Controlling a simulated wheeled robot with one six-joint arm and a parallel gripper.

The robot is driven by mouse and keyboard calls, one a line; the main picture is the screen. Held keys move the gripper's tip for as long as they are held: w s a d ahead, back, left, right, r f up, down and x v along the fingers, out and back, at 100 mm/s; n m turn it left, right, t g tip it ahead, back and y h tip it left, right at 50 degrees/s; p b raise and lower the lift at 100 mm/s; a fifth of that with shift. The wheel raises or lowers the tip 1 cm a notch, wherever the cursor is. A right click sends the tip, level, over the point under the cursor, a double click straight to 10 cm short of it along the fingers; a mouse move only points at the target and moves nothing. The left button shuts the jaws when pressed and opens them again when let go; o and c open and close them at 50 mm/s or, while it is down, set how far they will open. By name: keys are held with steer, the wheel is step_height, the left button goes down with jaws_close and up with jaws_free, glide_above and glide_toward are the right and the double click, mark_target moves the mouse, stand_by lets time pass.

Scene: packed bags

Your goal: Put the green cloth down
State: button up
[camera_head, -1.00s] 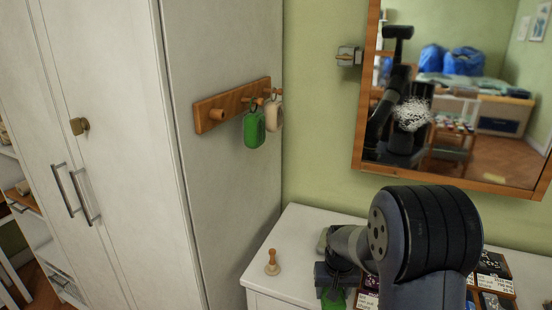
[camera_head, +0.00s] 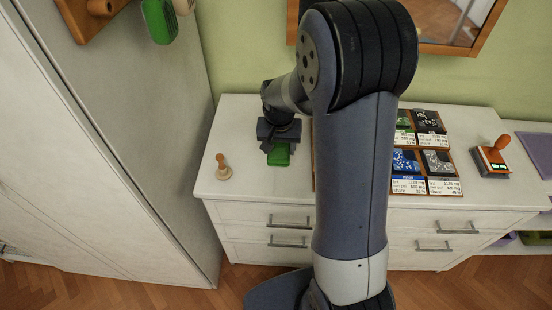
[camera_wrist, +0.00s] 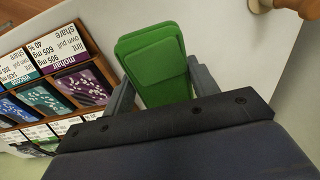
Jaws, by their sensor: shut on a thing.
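The green cloth (camera_wrist: 160,75) looks like a folded, rounded green pad and sits between the two fingers of my gripper (camera_wrist: 161,88) in the wrist view. My gripper is shut on it. In the head view my gripper (camera_head: 279,145) is over the left part of the white dresser top (camera_head: 238,122), with the green cloth (camera_head: 279,157) showing just below it. I cannot tell whether the cloth touches the dresser top. Another green item (camera_head: 158,20) hangs from the wooden peg rail at the upper left.
A wooden-handled peg-shaped thing (camera_head: 223,170) stands left of my gripper. Several labelled cards (camera_head: 405,162) lie in a wooden rack to the right, and an orange-handled stamp-like thing (camera_head: 491,158) lies further right. A tall white cabinet (camera_head: 110,130) borders the left.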

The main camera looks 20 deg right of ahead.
mark_target(279, 151)
step_height(279, 151, down, 8)
stand_by(0.4)
steer(key=shift+f, duration=0.25)
steer(key=o, duration=0.9)
steer(key=shift+r, duration=0.1)
steer(key=r, duration=0.4)
steer(key=s+r, duration=0.1)
steer(key=r, duration=0.7)
steer(key=shift+s+a+r, duration=0.15)
steer(key=shift+s+a, duration=0.05)
steer(key=shift+s, duration=0.05)
